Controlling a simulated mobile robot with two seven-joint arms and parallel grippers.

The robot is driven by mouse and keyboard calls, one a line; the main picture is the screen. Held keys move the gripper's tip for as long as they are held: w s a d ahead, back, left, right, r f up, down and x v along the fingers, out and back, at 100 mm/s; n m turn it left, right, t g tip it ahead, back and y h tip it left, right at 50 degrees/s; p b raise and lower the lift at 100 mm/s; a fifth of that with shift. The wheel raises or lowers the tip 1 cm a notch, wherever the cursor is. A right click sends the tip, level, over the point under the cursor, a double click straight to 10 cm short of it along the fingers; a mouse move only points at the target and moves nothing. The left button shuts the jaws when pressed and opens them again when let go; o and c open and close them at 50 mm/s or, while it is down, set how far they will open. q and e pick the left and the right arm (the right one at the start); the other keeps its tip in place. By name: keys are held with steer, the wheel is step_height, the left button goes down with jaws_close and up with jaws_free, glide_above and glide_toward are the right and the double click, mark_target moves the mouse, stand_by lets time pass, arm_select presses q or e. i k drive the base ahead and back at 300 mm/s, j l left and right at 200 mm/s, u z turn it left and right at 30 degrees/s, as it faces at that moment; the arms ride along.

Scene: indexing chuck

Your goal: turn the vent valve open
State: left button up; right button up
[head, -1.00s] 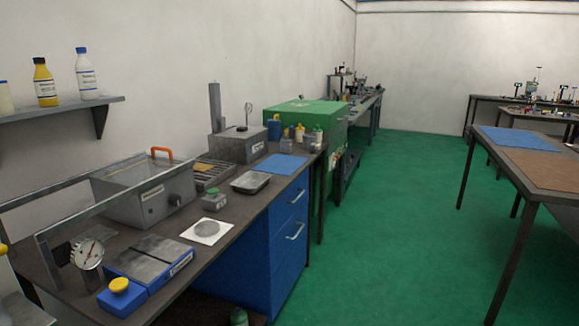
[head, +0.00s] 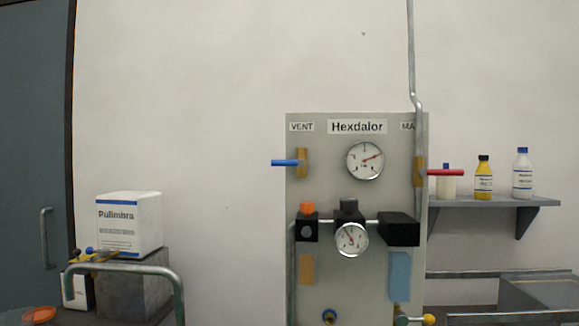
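The vent valve (head: 302,163) is a brass body under the VENT label (head: 302,127), at the upper left of a grey panel (head: 270,0) marked Hexdalor. That panel point is off; the bare grey face of the panel is here (head: 325,190). The valve's blue handle (head: 285,163) lies level and points left, past the panel's left edge. Neither of my grippers is in view.
A second brass valve (head: 420,172) with a red level handle (head: 445,172) is at the panel's right edge, beside a vertical pipe (head: 411,50). Two dial gauges (head: 365,160) sit on the panel. A shelf (head: 490,201) with bottles is at right. A white box (head: 130,222) stands at left.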

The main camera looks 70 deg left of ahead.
mark_target(300, 162)
steer(key=u, duration=2.25)
steer(key=i+j, duration=0.15)
steer(key=j, duration=0.15)
steer(key=i+j, duration=0.15)
steer(key=j, duration=0.15)
